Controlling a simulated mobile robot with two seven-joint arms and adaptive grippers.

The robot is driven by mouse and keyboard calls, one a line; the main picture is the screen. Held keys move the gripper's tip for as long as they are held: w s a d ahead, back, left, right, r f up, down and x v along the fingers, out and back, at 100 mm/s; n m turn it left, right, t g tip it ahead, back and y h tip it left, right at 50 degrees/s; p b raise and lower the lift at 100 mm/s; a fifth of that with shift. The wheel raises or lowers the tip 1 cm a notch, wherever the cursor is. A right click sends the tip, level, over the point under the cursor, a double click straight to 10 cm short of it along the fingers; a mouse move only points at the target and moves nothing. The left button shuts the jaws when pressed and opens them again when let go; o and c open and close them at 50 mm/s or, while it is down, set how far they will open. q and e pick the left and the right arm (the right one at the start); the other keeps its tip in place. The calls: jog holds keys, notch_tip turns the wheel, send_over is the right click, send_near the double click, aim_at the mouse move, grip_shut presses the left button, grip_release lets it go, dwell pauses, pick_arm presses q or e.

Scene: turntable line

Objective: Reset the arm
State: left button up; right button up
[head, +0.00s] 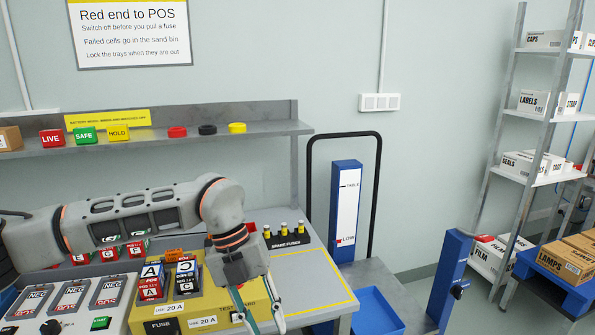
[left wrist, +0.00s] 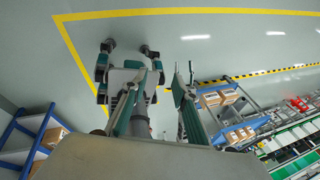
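My left arm reaches in from the left in the head view, and its gripper (head: 260,318) points down over the front right of the bench (head: 312,277). Its two fingers are apart with nothing seen between them. In the left wrist view the left gripper (left wrist: 168,85) also shows spread fingers, with floor visible between them. The lower fingertips are cut by the bottom edge of the head view. My right gripper is in neither view.
A yellow fuse board (head: 176,310) with lettered cells lies beside the left gripper. Spare fuses (head: 284,230) stand behind it. A blue tray (head: 378,311) and a blue post (head: 450,277) are at the right. A shelf (head: 255,130) with coloured blocks runs behind the arm.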

pick_arm(q)
jog(key=s+d+m+g+h, duration=0.2)
jog(key=s+d+g+h, duration=0.35)
jog(key=s+d, duration=0.75)
jog(key=w+d+r+n+t+h, duration=0.1)
jog(key=d+r+n+t+h, duration=0.25)
jog(key=d+r+h, duration=0.5)
jog(key=w+a+f+n+t+h, duration=0.35)
jog(key=w+a+n+t, duration=0.4)
jog(key=n+t, duration=0.55)
jog(key=w+a+f+n+t+y, duration=0.4)
jog(key=a+f+n+t+y, duration=0.4)
jog(key=f, duration=0.3)
jog(key=s+a+f+n+g+y, duration=0.2)
jog(key=s+a+f, duration=0.3)
jog(key=f, duration=0.4)
jog(key=s+a+f+n+g+y, duration=0.2)
jog(key=s+a+f+y, duration=0.3)
jog(key=a+f, duration=0.3)
jog(key=s+a+f+n+g+y, duration=0.2)
jog(key=s+a+f, duration=0.4)
jog(key=f, duration=0.3)
jog(key=shift+a+f+n+y, duration=0.35)
jog(key=shift+a+n+y, duration=0.25)
jog(key=shift+n, duration=0.65)
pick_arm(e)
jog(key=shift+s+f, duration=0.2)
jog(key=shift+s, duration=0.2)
pick_arm(q)
jog(key=shift+w+d, duration=0.1)
